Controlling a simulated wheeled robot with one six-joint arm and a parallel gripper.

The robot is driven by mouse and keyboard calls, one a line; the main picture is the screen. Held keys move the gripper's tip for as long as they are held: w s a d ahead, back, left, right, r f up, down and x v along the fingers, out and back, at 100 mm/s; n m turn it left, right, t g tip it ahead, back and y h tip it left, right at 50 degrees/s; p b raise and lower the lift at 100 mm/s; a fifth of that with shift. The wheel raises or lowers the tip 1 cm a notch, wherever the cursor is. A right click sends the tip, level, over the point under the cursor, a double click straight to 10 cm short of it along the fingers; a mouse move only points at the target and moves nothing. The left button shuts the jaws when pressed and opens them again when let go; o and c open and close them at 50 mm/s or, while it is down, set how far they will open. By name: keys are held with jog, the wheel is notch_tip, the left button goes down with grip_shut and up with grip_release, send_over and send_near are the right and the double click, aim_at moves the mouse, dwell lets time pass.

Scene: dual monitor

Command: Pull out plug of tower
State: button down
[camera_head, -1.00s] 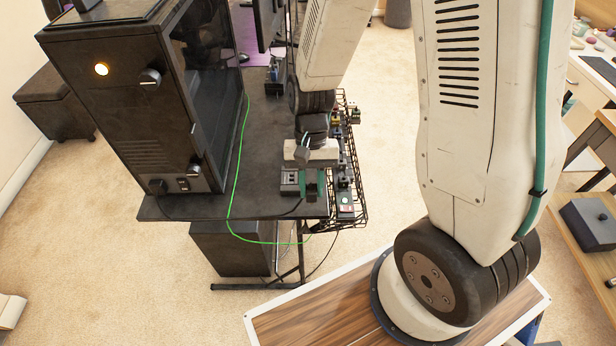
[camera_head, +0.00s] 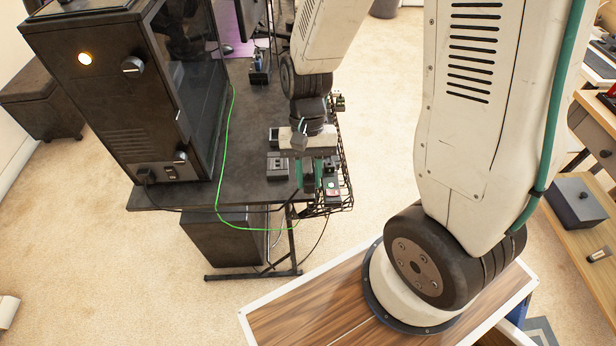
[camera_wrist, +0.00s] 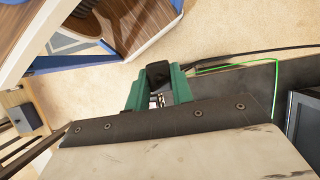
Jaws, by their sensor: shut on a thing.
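The black tower (camera_head: 105,95) stands on the dark desk, with a lit orange button and knobs on its front. My gripper (camera_head: 309,184) is over the desk's right edge, beside the power sockets (camera_head: 332,186) in the wire rack. In the wrist view, its green fingers (camera_wrist: 160,88) are closed on a black plug (camera_wrist: 158,73). Metallic parts show just below the plug, too small to make out. A black cable (camera_wrist: 250,53) runs right from near the fingers. The head view does not show clearly whether the plug touches a socket.
A small black socket box (camera_head: 278,167) lies on the desk left of my gripper. A green cable (camera_head: 222,160) hangs in a loop over the desk's front edge. The wire rack (camera_head: 345,165) borders the desk's right side. Carpet lies open around the desk.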

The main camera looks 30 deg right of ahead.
jog(key=shift+r, duration=0.95)
